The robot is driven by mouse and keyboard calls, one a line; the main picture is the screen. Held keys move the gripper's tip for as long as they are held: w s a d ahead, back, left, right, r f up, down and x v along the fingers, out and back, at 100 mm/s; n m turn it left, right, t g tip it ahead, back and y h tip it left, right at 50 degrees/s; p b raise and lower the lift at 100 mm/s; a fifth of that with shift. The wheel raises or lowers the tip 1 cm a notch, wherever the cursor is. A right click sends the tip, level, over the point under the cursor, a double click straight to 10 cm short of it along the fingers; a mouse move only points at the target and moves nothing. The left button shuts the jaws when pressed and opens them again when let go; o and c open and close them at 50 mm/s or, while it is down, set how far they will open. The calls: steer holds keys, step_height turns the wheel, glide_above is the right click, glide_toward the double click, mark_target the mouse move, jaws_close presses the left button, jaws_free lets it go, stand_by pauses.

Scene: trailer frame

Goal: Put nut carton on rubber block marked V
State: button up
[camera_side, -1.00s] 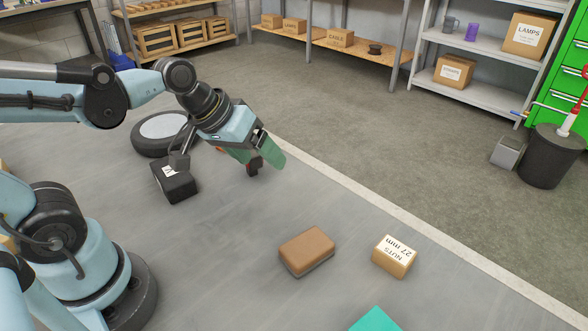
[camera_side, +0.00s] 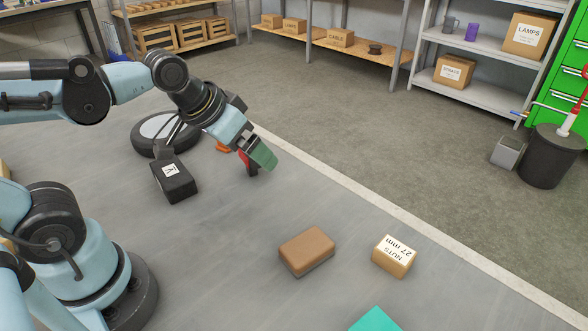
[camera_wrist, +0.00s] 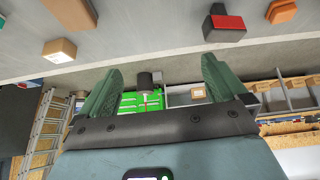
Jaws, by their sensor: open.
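The nut carton (camera_side: 394,256), a small tan box labelled "NUTS 27 mm", stands on the grey floor at the right in the side view. A tan box, apparently this carton, shows at the upper left in the wrist view (camera_wrist: 60,50). The rubber block marked V (camera_side: 174,180) is black with a white label and lies at the left, below my forearm; its top looks bare. My gripper (camera_side: 262,158) has green fingers and is open and empty, above the floor, right of the block and well away from the carton. Its fingers also show in the wrist view (camera_wrist: 160,82).
A brown block (camera_side: 307,250) lies left of the carton. A red and black object (camera_side: 246,163) is by my fingers; it shows in the wrist view (camera_wrist: 224,24) beside an orange piece (camera_wrist: 282,11). A wheel (camera_side: 160,132) lies behind the V block. The middle floor is clear.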

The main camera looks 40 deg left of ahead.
steer(key=w+d+r+g, duration=0.2)
steer(key=w+d+r, duration=0.15)
steer(key=d, duration=0.25)
steer(key=g, duration=0.5)
glide_above(396, 250)
steer(key=f, duration=1.2)
steer(key=shift+s+f, duration=0.2)
steer(key=shift+f, duration=0.05)
steer(key=shift+w+f, duration=0.15)
steer(key=shift+f, duration=1.2)
steer(key=shift+w+f, duration=0.1)
steer(key=shift+f, duration=1.25)
steer(key=shift+c, duration=0.2)
steer(key=shift+r, duration=0.1)
steer(key=c, duration=1.3)
